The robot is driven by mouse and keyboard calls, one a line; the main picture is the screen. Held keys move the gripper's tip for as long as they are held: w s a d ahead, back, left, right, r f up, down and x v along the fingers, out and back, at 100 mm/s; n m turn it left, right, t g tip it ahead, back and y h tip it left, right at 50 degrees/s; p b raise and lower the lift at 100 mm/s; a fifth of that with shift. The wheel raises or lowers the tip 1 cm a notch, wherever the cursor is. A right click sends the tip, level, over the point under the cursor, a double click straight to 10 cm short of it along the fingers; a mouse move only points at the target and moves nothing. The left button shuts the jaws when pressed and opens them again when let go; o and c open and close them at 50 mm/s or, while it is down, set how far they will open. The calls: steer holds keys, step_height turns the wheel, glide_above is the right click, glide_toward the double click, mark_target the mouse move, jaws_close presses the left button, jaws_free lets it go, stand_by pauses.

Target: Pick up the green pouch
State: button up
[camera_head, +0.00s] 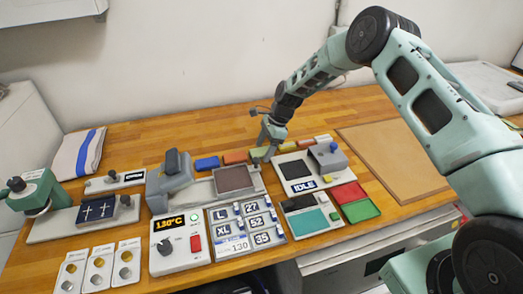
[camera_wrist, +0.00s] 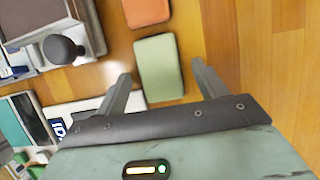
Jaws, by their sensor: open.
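The green pouch (camera_wrist: 159,68) is a pale green rounded block lying flat on the wooden worktop. In the wrist view it sits between the two fingers of my gripper (camera_wrist: 162,72), with wood showing on both sides. The fingers are spread and hold nothing. In the head view the green pouch (camera_head: 256,154) is partly hidden behind my gripper (camera_head: 267,153), which points down over the row of pouches at the back of the worktop.
An orange pouch (camera_wrist: 147,12) lies just beyond the green one, and a blue pouch (camera_head: 207,163) lies farther left. A grey press (camera_head: 170,185) and a device reading IDLE (camera_head: 300,180) stand in front. A brown board (camera_head: 400,160) lies at right.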

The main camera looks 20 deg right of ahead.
steer(key=c, duration=1.1)
